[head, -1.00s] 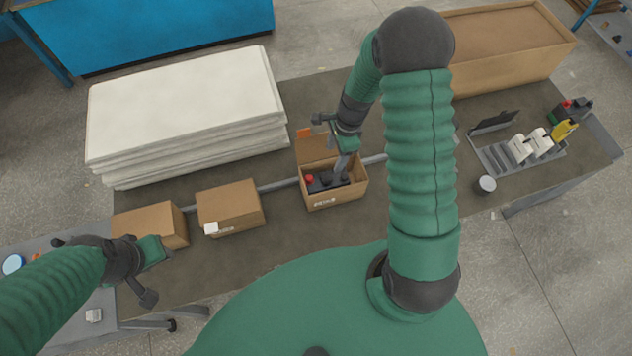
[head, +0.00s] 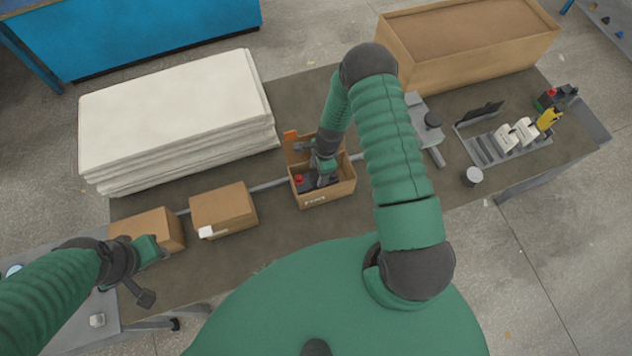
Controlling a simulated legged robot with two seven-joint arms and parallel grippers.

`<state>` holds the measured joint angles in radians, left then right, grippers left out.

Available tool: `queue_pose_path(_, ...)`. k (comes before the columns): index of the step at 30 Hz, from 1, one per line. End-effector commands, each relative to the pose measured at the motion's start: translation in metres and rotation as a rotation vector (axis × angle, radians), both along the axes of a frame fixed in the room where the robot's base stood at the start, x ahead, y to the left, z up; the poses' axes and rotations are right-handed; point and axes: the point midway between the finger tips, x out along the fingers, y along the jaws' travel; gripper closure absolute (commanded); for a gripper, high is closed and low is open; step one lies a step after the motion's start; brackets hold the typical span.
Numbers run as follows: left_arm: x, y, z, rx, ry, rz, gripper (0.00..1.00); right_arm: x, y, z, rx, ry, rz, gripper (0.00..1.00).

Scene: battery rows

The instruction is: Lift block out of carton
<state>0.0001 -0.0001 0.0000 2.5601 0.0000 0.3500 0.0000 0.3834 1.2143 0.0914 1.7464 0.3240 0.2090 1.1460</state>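The open carton (head: 332,191) stands on the table near the middle, with its flap raised at the back. A dark block with a red cap (head: 299,180) sits inside it, partly hidden by my gripper. My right gripper (head: 320,181) reaches down into the carton at the block. Its fingertips are hidden against the dark block, so I cannot tell whether they are closed on it. My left gripper (head: 152,275) is at the lower left, beside a closed carton and away from the open one; its fingers are spread apart.
Two closed cartons (head: 223,208) (head: 152,229) stand left of the open one. A stack of white sheets (head: 175,105) lies behind them. A large box (head: 470,50) is at the back right. A grey tray (head: 497,146) with white items and a small can (head: 472,176) are at right.

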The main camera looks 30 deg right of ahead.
Motion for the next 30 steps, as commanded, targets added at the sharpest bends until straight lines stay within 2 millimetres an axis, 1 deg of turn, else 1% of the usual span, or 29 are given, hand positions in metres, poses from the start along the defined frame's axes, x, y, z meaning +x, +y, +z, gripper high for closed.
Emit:
queue_pose_path(1,0.0000,-0.0001,-0.0002,0.000,0.000,0.000,0.64,0.0000,0.0012,0.0004,-0.001,0.000,0.001,0.50)
queue_pose_path(12,0.0000,0.0000,0.0000,0.000,0.000,0.000,0.64,0.0003,0.0063,0.0029,-0.006,-0.002,0.003,0.98)
queue_pose_path(13,0.0000,0.0000,0.0000,0.000,0.000,0.000,0.64,0.0005,0.0060,0.0028,-0.006,-0.002,0.003,1.00)
queue_pose_path(19,0.0001,0.0001,0.0002,0.000,0.000,0.000,0.64,0.0003,0.0026,0.0026,-0.003,-0.003,0.002,1.00)
queue_pose_path(30,0.0000,-0.0001,0.0004,0.000,0.000,0.000,0.64,0.0003,0.0028,0.0032,-0.003,-0.004,0.001,1.00)
